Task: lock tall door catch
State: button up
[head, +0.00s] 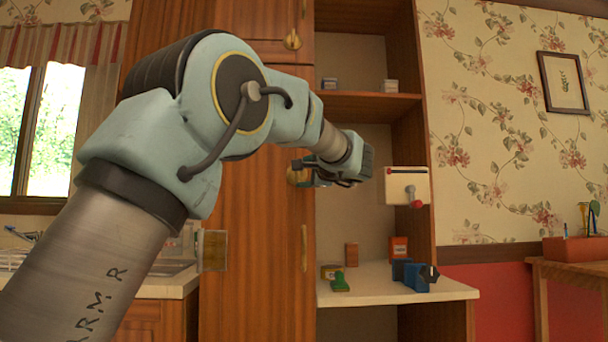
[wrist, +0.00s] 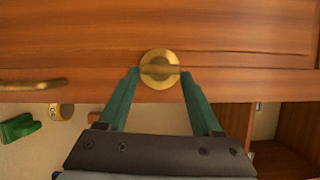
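The tall wooden door (head: 258,230) stands shut in the head view. A round brass catch (wrist: 160,62) with a raised bar sits near the door's edge. In the wrist view the bar lies level, in line with the brass door handle (wrist: 35,85). The catch is partly hidden behind my gripper (head: 301,173) in the head view. My gripper (wrist: 160,73) is open, with one green fingertip at each end of the bar. I cannot tell whether the fingertips touch it.
Another brass catch (head: 292,40) is on the upper door. Right of the tall door are open shelves (head: 365,107) and a counter (head: 440,290) with several small items, including a green stamp-like thing (head: 340,282). A white box with a red-tipped lever (head: 407,186) is beside the shelves.

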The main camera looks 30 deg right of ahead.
jog(key=o, duration=0.4)
jog(key=s, duration=0.3)
jog(key=s+b, duration=0.1)
jog(key=s, duration=0.6)
jog(key=shift+s+a+f, duration=0.2)
jog(key=shift+s+a, duration=0.05)
jog(key=shift+s, duration=0.15)
